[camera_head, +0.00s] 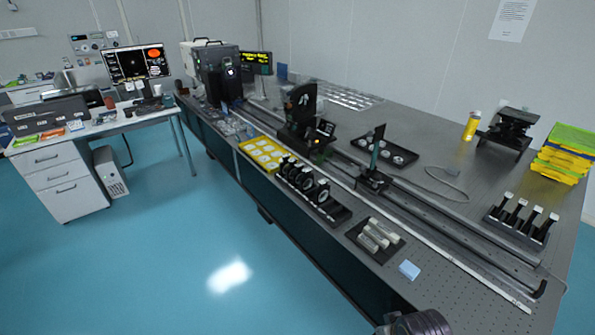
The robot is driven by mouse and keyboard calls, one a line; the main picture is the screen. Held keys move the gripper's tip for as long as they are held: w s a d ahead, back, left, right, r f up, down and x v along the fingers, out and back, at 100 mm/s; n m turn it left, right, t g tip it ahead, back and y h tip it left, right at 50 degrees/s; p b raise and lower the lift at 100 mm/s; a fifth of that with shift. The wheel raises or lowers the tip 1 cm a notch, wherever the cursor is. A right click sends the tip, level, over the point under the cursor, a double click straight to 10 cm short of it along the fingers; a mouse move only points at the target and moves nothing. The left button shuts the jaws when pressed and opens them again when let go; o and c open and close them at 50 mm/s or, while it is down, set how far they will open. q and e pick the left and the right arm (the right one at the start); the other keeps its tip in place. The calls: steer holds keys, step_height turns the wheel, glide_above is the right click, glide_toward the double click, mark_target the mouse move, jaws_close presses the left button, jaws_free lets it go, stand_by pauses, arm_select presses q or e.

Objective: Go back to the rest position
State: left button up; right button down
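A long grey optical table (425,140) runs from the back middle to the front right. Neither of my grippers shows in the head view, so whether they are open or shut is hidden. A dark grey rounded part at the bottom edge, right of the middle, looks like a link of my own arm. It is close to the table's front side, and I cannot tell whether they touch.
A rail (420,215) runs along the table. Near its front edge are a yellow tray (264,153), a row of lens mounts (305,185), a black tray (375,240) and a blue block (409,270). A desk (125,122) stands left. The blue floor (180,240) between is clear.

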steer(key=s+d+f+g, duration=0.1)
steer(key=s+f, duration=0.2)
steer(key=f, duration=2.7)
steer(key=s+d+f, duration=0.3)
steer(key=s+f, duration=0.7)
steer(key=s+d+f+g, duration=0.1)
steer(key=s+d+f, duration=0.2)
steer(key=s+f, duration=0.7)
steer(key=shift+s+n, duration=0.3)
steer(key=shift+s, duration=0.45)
